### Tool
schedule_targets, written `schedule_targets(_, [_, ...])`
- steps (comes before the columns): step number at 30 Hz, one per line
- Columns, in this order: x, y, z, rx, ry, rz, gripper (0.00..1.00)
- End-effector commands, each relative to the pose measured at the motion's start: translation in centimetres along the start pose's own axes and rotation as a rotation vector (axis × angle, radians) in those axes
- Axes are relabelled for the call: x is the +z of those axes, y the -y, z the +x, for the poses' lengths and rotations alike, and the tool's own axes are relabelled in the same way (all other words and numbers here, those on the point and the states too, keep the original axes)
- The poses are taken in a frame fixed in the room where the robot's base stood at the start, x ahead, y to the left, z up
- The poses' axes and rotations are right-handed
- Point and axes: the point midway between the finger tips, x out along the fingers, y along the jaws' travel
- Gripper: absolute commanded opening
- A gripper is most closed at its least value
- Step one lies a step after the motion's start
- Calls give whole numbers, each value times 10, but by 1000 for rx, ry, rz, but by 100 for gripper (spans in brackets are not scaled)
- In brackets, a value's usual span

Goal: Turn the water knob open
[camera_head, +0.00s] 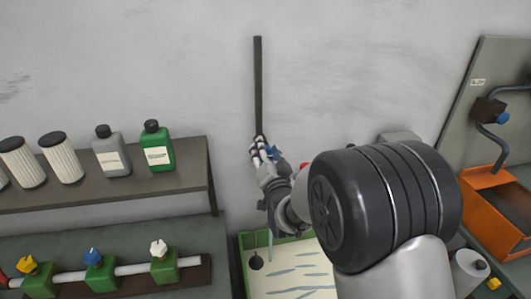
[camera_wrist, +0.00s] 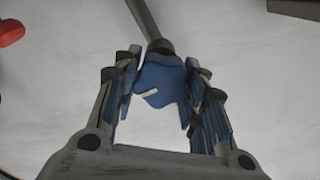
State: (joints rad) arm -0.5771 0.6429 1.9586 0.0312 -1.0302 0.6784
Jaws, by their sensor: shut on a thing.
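The blue water knob (camera_wrist: 160,82) shows in the wrist view at the end of a grey pipe (camera_wrist: 148,22), with a small white mark on its face. My gripper (camera_wrist: 161,72) has a finger on each side of the knob and is shut on it. Gaps seem to show beside the knob, so the exact contact is hard to see. In the head view my gripper (camera_head: 262,150) is at the lower end of the dark vertical pipe (camera_head: 258,85) on the wall. A bit of the blue knob (camera_head: 277,154) shows beside the fingers; my arm hides the rest.
A shelf (camera_head: 110,198) with bottles and filters is at left, above several green valves with coloured knobs. A green-rimmed tray (camera_head: 241,270) lies below my gripper. An orange box (camera_head: 495,215) and a panel stand at right. A red object (camera_wrist: 10,32) shows at the wrist view's left edge.

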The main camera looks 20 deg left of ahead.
Motion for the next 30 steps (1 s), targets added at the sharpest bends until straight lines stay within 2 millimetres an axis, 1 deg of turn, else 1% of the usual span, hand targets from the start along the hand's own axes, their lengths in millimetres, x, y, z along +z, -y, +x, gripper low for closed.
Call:
schedule_targets(3, [0,0,0,0,-1,3,15])
schedule_targets(4, [0,0,0,0,-1,3,41])
schedule_targets(13, [0,0,0,0,-1,1,61])
schedule_targets(23, [0,0,-1,0,-1,0,62])
schedule_targets(26, [0,0,-8,0,0,0,62])
schedule_targets(29, [0,0,-22,0,0,0,62])
schedule_targets(30, [0,0,-30,1,1,0,62])
